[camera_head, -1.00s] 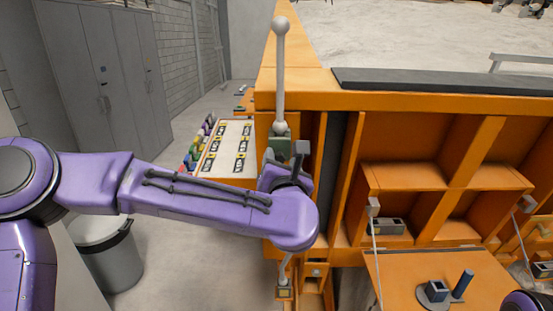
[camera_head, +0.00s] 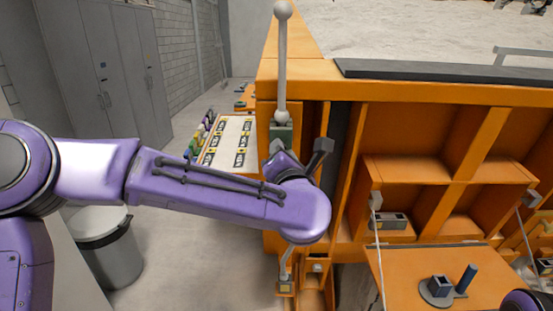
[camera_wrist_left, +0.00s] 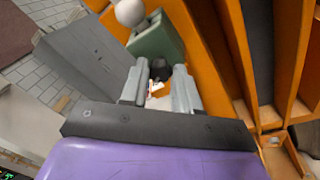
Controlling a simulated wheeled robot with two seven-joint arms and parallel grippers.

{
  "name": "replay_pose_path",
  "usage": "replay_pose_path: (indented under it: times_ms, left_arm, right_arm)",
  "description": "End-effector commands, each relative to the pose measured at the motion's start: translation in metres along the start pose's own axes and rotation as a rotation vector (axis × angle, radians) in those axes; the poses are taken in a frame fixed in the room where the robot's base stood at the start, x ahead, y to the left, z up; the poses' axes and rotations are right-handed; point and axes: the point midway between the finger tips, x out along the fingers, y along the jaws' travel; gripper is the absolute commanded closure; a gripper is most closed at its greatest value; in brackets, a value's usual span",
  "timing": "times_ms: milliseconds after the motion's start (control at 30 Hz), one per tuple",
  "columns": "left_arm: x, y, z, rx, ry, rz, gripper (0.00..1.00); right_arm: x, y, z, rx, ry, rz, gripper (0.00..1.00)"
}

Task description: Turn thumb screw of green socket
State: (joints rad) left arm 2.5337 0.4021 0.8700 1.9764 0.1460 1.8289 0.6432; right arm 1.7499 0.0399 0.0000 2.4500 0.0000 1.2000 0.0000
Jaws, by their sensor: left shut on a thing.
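The green socket (camera_head: 281,136) sits on the orange frame's left post, holding the foot of an upright pale rod (camera_head: 282,70) with ball ends. In the left wrist view the green socket (camera_wrist_left: 157,38) is just beyond my fingers, with a white ball (camera_wrist_left: 130,12) at its top. The dark thumb screw (camera_wrist_left: 160,70) projects from the socket between my left gripper's fingertips (camera_wrist_left: 160,76). My left gripper is shut on it. In the head view my purple wrist hides the fingers and the screw.
The orange frame (camera_head: 420,105) has open compartments right of my left wrist. A lower orange shelf (camera_head: 410,285) carries a round grey base and a blue peg. A board with labels (camera_head: 232,145) stands behind my forearm. A grey bin (camera_head: 110,255) stands on the floor at left.

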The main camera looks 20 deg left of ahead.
Motion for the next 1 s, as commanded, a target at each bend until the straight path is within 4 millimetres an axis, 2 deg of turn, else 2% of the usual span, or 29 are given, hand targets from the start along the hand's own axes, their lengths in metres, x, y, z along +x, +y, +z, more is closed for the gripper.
replay_pose_path:
  times_ms: [400,1000]
  left_arm:
    - [0.000,-0.001,0.005,0.385,-0.015,0.087,1.00]
    - [0.000,-0.006,0.002,0.946,-0.012,0.198,1.00]
  right_arm:
    - [0.018,-0.002,0.008,0.000,0.000,0.000,0.21]
    - [0.033,-0.003,0.014,0.000,0.000,0.000,0.21]
